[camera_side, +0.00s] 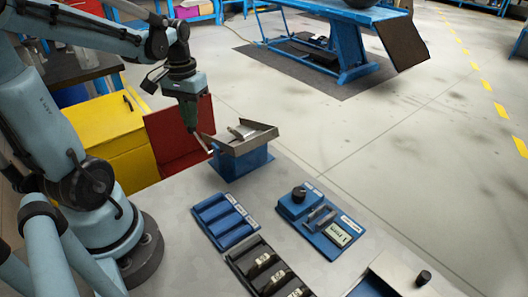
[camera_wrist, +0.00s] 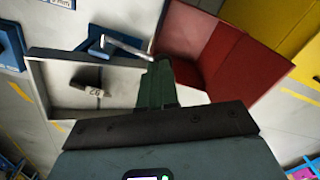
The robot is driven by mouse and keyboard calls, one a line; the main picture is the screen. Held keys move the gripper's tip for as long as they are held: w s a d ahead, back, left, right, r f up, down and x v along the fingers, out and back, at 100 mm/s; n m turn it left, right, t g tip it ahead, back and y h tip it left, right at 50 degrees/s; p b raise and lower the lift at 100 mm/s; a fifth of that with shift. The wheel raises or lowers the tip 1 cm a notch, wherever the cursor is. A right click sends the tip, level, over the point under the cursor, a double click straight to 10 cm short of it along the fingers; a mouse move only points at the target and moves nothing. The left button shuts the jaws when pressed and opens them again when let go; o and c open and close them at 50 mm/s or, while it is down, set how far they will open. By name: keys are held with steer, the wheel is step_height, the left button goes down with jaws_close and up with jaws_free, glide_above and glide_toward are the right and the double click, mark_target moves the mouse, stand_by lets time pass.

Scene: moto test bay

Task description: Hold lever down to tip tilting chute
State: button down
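The tilting chute is a shallow grey metal tray (camera_side: 262,138) on a blue base (camera_side: 243,164) near the bench's far edge; it also shows in the wrist view (camera_wrist: 48,95). A dark part with a pale label lies in the tray (camera_wrist: 90,88). A thin silver lever (camera_side: 203,144) sticks out from the chute toward the red bin and shows in the wrist view (camera_wrist: 125,47). My gripper (camera_side: 192,129) points down at the lever's outer end, its dark green fingers (camera_wrist: 156,65) together with no visible gap. I cannot tell whether they touch the lever.
An open red bin (camera_side: 180,135) stands just beyond the lever, beside a yellow bin (camera_side: 105,127). On the bench are a blue slotted tray (camera_side: 224,220), a black tray with labelled parts (camera_side: 266,268) and a blue device panel (camera_side: 322,222). Bench surface between them is clear.

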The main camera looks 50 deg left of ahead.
steer(key=shift+f, duration=0.15)
steer(key=shift+a+f, duration=0.1)
steer(key=shift+f, duration=0.3)
stand_by(0.5)
steer(key=shift+f, duration=0.3)
steer(key=shift+a+f, duration=0.1)
steer(key=shift+f, duration=0.15)
stand_by(0.3)
steer(key=shift+r, duration=4.5)
